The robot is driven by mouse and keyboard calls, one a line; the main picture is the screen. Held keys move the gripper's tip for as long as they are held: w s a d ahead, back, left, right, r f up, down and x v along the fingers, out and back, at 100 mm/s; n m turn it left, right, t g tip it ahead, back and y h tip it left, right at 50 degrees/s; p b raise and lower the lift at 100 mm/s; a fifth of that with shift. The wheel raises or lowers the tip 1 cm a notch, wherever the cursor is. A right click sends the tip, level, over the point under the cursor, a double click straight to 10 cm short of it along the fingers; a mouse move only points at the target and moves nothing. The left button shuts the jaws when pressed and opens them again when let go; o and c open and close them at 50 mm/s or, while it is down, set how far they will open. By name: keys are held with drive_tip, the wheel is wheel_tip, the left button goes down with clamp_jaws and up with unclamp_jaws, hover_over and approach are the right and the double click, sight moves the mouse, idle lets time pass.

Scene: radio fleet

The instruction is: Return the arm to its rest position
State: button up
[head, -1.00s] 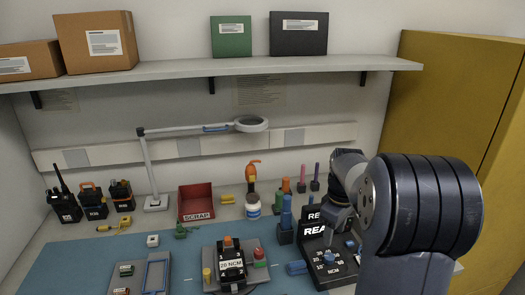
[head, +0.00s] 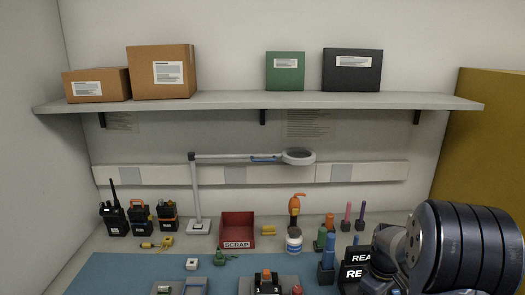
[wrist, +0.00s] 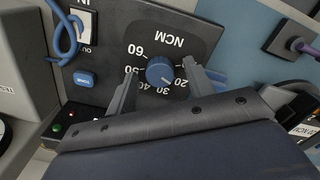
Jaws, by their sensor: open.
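My gripper (wrist: 160,85) is open in the wrist view. Its two fingers stand on either side of a blue dial knob (wrist: 160,71) on a dark panel marked NCM (wrist: 118,30), with nothing seen held. I cannot tell whether the fingers touch the knob. In the head view my arm fills the lower right corner, and the gripper itself is out of that picture.
A shelf (head: 230,103) with boxes runs above. A yellow cabinet (head: 485,150) stands right.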

wheel_tip(320, 180, up, 10)
wheel_tip(320, 180, down, 10)
drive_tip(key=shift+f, duration=0.25)
drive_tip(key=shift+r+m, duration=0.2)
drive_tip(key=shift+m, duration=0.2)
drive_tip(key=m, duration=1)
drive_tip(key=m+b, duration=0.1)
drive_tip(key=m, duration=0.5)
drive_tip(key=shift+m, duration=0.3)
drive_tip(key=m, duration=0.4)
drive_tip(key=shift+m+b, duration=0.3)
drive_tip(key=shift+m, duration=0.3)
